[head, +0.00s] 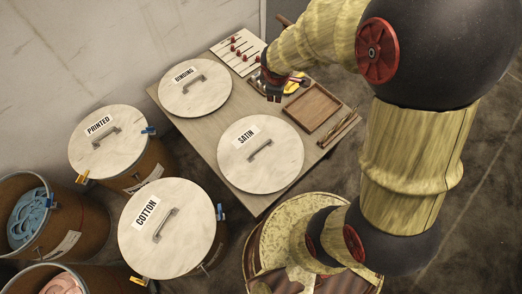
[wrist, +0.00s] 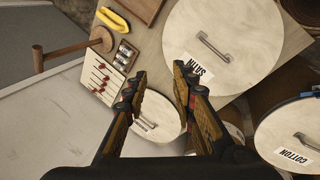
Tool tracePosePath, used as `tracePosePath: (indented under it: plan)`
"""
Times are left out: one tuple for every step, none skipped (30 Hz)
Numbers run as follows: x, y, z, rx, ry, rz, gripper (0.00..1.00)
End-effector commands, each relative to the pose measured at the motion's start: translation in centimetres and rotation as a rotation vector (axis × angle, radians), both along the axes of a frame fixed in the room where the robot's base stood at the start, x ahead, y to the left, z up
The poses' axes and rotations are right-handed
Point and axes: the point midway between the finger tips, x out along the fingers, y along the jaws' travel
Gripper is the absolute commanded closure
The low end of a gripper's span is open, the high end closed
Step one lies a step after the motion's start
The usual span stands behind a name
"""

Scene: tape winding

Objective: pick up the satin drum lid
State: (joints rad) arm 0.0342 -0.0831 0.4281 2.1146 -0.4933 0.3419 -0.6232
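The satin drum lid (head: 272,172) is a round pale disc with a "SATIN" label and a grey bar handle (head: 260,150). It lies flat on the wooden table, toward the front. It also shows in the wrist view (wrist: 241,65), at upper right, with its handle (wrist: 214,46) clear. My gripper (head: 275,88) is above the back of the table, behind the satin lid and apart from it. In the wrist view my gripper (wrist: 159,72) has its two fingers spread with nothing between them. The binding lid (wrist: 155,107) lies below, partly hidden by the fingers.
The binding lid (head: 190,101) lies at the table's left. A wooden tray (head: 312,107) and a board with red pegs (head: 238,50) are at the back. The cotton lid (head: 185,251) and printed lid (head: 110,155) cover drums beside the table. Open drums stand at far left.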

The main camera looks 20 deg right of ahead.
Motion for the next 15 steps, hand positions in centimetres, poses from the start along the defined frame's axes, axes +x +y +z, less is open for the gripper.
tracePosePath:
  plan:
    - [0.5,0.0,-2.2,-0.017,0.031,0.064,0.73]
    - [0.9,0.1,-3.4,-0.027,0.045,0.108,0.73]
    - [1.3,0.3,-5.1,-0.039,0.061,0.166,0.73]
    - [1.5,0.4,-6.4,-0.046,0.074,0.21,0.73]
    - [1.7,0.5,-7.7,-0.053,0.086,0.254,0.73]
    - [1.9,0.8,-9.5,-0.06,0.103,0.314,0.73]
    - [1.9,1.0,-10.8,-0.064,0.115,0.358,0.73]
    - [1.9,1.2,-12.2,-0.068,0.126,0.404,0.73]
    - [1.7,1.6,-14.1,-0.069,0.142,0.464,0.73]
    - [1.6,1.8,-15.4,-0.071,0.152,0.508,0.73]
    - [1.3,2.1,-16.8,-0.069,0.163,0.553,0.73]
    - [1.0,2.5,-18.5,-0.067,0.175,0.608,0.73]
    - [0.6,2.8,-19.7,-0.063,0.184,0.648,0.73]
    - [0.3,3.1,-20.8,-0.061,0.19,0.687,0.73]
    - [-0.2,3.5,-22.2,-0.056,0.197,0.734,0.73]
